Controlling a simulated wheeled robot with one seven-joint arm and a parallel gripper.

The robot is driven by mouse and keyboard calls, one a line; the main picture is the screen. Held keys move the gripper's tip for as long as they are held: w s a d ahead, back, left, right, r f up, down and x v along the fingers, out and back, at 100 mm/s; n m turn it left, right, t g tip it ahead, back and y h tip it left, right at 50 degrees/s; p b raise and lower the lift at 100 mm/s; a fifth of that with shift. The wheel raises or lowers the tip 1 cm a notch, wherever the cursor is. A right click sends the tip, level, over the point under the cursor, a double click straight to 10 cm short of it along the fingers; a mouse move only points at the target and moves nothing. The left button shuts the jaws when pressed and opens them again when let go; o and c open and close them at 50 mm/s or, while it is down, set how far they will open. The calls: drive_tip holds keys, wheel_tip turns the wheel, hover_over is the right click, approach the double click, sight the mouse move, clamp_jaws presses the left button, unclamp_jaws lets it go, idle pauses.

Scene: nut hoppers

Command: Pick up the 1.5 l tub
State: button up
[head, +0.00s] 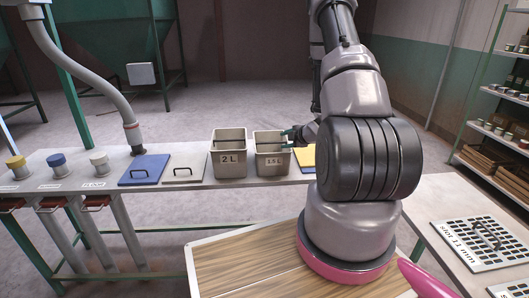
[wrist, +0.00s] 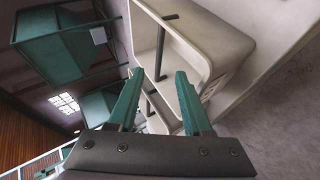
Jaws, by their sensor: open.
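The 1.5 l tub (head: 271,162) is a pale open-topped box marked "1.5 L", upright on the bench. The similar 2 L tub (head: 229,157) stands just to its left. My gripper (head: 287,138) has teal fingers, spread apart at the 1.5 l tub's right upper rim; my arm comes in from the right. In the wrist view, the open fingers (wrist: 158,78) show in front of pale tub walls (wrist: 222,52) with a dark bar inside. I cannot tell whether a finger touches the rim, and the label there is unreadable.
A blue lid (head: 144,169) and a pale lid (head: 184,168) with handles lie left of the tubs on the bench (head: 230,181). A hose (head: 95,75) hangs at the left.

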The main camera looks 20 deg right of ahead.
sight(274, 143)
drive_tip(key=x, duration=1)
drive_tip(key=shift+w+d+f, duration=0.2)
drive_tip(key=shift+w+d, duration=0.05)
drive_tip(key=shift+w, duration=0.1)
clamp_jaws()
idle(1.0)
